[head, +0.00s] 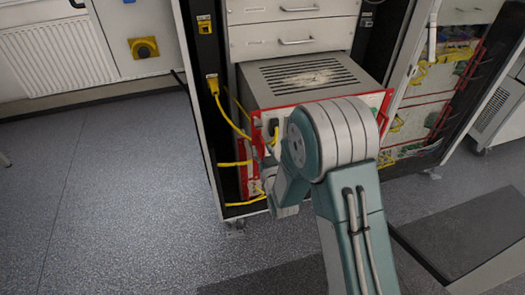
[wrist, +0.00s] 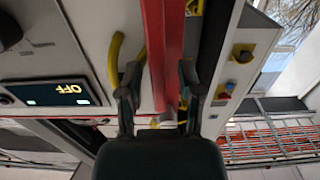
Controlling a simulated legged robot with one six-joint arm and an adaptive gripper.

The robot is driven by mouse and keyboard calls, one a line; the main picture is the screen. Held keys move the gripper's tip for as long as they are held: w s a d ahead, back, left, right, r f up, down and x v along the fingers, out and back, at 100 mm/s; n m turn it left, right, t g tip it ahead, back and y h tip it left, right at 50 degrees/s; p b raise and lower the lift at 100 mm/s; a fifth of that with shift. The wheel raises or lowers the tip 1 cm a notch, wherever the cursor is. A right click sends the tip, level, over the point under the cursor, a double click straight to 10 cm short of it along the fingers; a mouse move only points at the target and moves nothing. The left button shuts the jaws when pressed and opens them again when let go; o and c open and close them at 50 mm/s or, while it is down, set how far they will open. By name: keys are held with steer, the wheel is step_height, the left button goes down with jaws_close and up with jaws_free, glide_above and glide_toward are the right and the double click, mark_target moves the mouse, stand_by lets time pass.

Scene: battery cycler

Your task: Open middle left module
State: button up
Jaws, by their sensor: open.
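In the head view a module (head: 312,76) with a grey vented top and a red-edged front juts out of the left cabinet. Another red-edged front (head: 250,182) shows below it, mostly hidden by my arm. I cannot tell which is the middle one. My gripper is hidden behind my arm links in the head view. In the wrist view my gripper (wrist: 157,95) is open, with one finger on each side of a red bar (wrist: 165,50). I cannot tell whether the fingers touch it. A panel with a display reading "OFF" (wrist: 52,93) lies left of the bar.
Yellow cables (head: 230,120) hang along the cabinet's left side. White drawers (head: 295,38) with handles sit above the vented module. A second rack (head: 425,110) stands at the right. A yellow cable (wrist: 115,60) curves beside the left finger. Floor at left is clear.

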steer(key=v, duration=1.2)
stand_by(0.4)
